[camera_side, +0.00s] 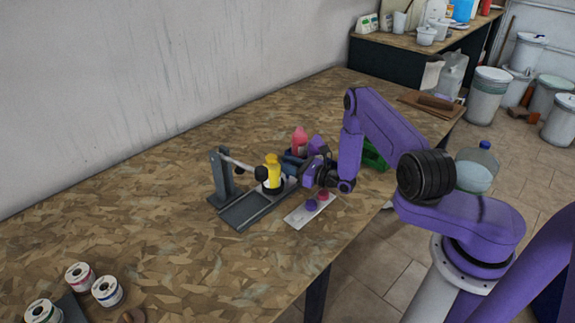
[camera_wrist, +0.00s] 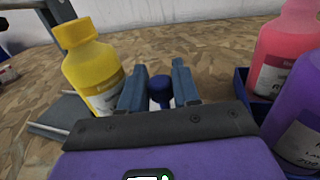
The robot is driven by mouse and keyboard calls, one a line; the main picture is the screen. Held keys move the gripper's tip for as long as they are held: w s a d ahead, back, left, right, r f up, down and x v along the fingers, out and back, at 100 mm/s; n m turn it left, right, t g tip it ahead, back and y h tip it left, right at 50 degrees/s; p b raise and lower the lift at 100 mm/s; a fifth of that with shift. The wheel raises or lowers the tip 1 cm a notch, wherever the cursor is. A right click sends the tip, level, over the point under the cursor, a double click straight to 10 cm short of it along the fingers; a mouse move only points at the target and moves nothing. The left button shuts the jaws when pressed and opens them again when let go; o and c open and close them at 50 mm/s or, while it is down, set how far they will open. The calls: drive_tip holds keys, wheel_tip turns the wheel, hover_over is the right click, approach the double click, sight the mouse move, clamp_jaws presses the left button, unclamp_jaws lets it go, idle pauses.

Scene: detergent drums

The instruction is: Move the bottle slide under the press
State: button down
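The press (camera_side: 222,172) has an upright grey post and a lever with a dark head (camera_side: 261,173). A yellow bottle (camera_side: 273,172) stands upright in a dark holder on the grey rail base (camera_side: 243,213), just right of the press head. The bottle also shows at left in the wrist view (camera_wrist: 92,70). My gripper (camera_wrist: 158,88) has its fingers closely on both sides of a dark blue knob (camera_wrist: 160,90), with little or no gap. In the side view my gripper (camera_side: 303,172) is low beside the slide; its fingertips are mostly hidden.
A pink bottle (camera_side: 299,139) and a purple bottle (camera_side: 316,146) stand in a blue tray behind my gripper. A light plate (camera_side: 297,219) with purple and red caps lies in front. White spools (camera_side: 107,291) are at lower left. The left bench top is mostly clear.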

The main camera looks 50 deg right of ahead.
drive_tip(key=a, duration=1.2)
drive_tip(key=shift+a, duration=0.35)
drive_tip(key=c, duration=0.9)
unclamp_jaws()
drive_tip(key=shift+a, duration=0.1)
drive_tip(key=shift+c, duration=0.2)
drive_tip(key=shift+d, duration=0.2)
drive_tip(key=shift+s+d, duration=0.1)
drive_tip(key=shift+s, duration=0.15)
drive_tip(key=v, duration=1.5)
drive_tip(key=shift+s+d, duration=0.15)
drive_tip(key=shift+s, duration=0.15)
drive_tip(key=shift+s+d, duration=0.1)
drive_tip(key=shift+s, duration=0.5)
